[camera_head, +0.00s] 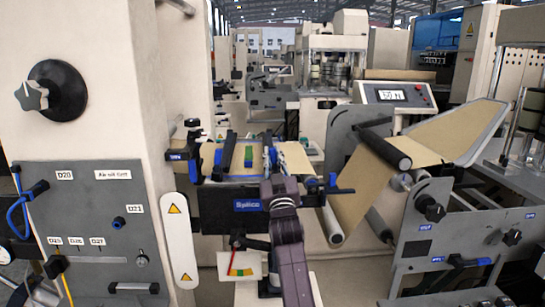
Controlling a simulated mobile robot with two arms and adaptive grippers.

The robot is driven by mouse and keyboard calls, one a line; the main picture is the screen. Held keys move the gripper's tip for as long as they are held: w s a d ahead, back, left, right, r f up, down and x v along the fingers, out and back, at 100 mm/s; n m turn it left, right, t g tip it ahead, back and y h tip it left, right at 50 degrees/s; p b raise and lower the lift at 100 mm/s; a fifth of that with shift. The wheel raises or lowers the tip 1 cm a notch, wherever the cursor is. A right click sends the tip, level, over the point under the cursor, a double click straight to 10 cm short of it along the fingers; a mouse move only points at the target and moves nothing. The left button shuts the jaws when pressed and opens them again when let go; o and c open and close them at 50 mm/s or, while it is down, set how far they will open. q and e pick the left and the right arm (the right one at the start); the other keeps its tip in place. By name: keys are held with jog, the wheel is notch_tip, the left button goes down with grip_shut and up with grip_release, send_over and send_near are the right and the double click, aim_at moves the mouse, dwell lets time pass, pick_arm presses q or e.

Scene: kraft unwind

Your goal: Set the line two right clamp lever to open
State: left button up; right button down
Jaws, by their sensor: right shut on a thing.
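My right gripper (278,188) comes up from the bottom centre and stands in front of the splice unit with the black front plate (225,210) and blue label. It is shut at the plate's upper edge, right of the middle, on what seems to be the right clamp lever. The gripper hides the held part, so I cannot tell its angle. Blue-ended clamp parts (322,183) show just right of the gripper, and another blue-ended part (183,155) sits at the unit's left. Brown kraft web (296,158) lies across the unit. My left gripper is not in view.
A cream column with a grey control panel (90,225) and a black knob (52,90) fills the left. A colour-scale gauge (241,268) sits below the plate. At right are a roller (385,148), slanting kraft web (365,195) and a grey side plate with knobs (455,235).

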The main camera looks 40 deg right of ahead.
jog(key=shift+f, duration=0.2)
jog(key=c, duration=2.2)
grip_release()
jog(key=shift+r, duration=0.1)
jog(key=shift+o, duration=0.2)
jog(key=v, duration=1.2)
